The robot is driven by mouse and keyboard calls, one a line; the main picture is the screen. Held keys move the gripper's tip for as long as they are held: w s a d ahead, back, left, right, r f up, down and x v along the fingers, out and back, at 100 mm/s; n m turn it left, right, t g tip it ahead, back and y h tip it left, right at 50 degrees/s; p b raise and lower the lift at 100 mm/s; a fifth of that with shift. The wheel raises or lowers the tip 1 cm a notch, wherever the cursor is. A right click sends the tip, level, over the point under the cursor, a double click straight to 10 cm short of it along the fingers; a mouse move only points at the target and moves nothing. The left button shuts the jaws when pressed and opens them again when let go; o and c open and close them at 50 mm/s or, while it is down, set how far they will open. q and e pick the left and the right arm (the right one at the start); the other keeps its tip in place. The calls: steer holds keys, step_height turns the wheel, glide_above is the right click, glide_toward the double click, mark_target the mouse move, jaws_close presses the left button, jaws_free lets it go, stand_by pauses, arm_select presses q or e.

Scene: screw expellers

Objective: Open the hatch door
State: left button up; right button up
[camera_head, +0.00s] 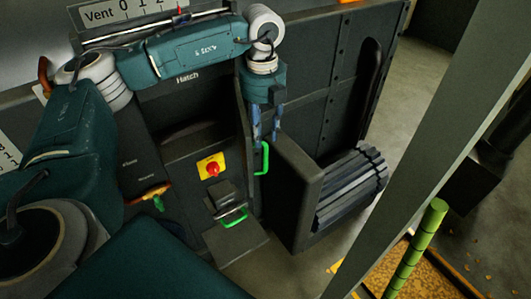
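The dark machine front carries the label "Hatch" (187,78), with a dark recess below it. A green handle (264,158) stands upright on a dark panel edge right of that recess; I cannot tell clearly how far the hatch door stands open. My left gripper (266,137) points down just above this handle. Its two fingers are apart, with the handle's top at or just below the tips; contact cannot be made out. My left arm hides part of the machine's upper front. My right gripper is not in view.
A yellow plate with a red button (212,168) is on the machine front. A second green handle (234,217) sits low below it. A dark box with a ridged grey part (350,187) juts out at right. A grey post (435,150) and a green pole (416,248) stand farther right.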

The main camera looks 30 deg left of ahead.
mark_target(265, 147)
arm_select(q)
steer(key=f+p, duration=0.1)
steer(key=f, duration=0.3)
steer(key=f+p, duration=0.1)
steer(key=f, duration=0.3)
steer(key=shift+w+d+f, duration=0.1)
steer(key=shift+w+f, duration=0.1)
jaws_close()
steer(key=shift+r, duration=0.1)
